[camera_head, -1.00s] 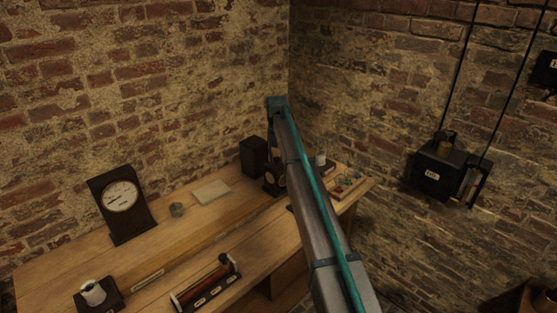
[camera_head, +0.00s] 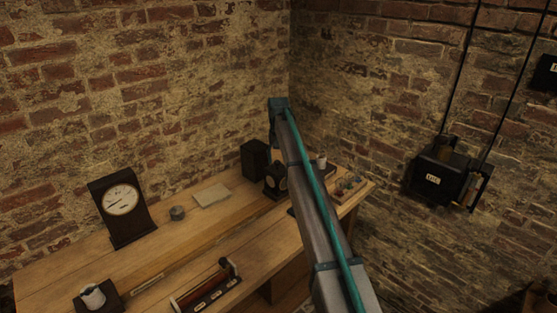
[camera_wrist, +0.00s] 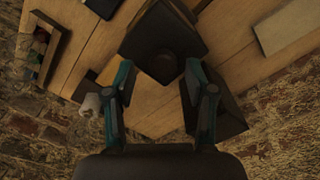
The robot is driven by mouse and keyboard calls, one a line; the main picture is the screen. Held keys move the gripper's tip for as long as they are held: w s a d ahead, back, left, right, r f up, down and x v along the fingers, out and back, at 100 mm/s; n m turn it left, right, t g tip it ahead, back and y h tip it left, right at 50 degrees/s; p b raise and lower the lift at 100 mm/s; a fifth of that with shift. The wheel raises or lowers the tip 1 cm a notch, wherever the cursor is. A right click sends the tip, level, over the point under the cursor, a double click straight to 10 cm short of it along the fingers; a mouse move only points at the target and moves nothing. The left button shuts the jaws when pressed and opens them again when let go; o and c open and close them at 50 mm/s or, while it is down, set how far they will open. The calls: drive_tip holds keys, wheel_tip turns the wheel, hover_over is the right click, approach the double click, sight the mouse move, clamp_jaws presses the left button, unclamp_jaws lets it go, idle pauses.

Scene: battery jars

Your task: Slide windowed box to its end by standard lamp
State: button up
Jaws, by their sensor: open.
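A small dark box with a round window (camera_head: 276,181) in its front stands on the bench, near its back right. I take it for the windowed box. In the wrist view a dark box with a round knob (camera_wrist: 165,45) lies just beyond my fingertips, apparently the same one. My gripper (camera_head: 272,148) is above it, pointing down; the wrist view shows its two teal fingers (camera_wrist: 159,75) spread apart with nothing between them. A taller dark box (camera_head: 254,158) stands just behind left; it also shows in the wrist view (camera_wrist: 228,115). I cannot tell which thing is the standard lamp.
A tray of small items (camera_head: 348,187) is at the right end. Brick walls close the back and right.

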wheel_tip(320, 180, up, 11)
drive_tip(key=shift+r, duration=0.2)
idle(0.4)
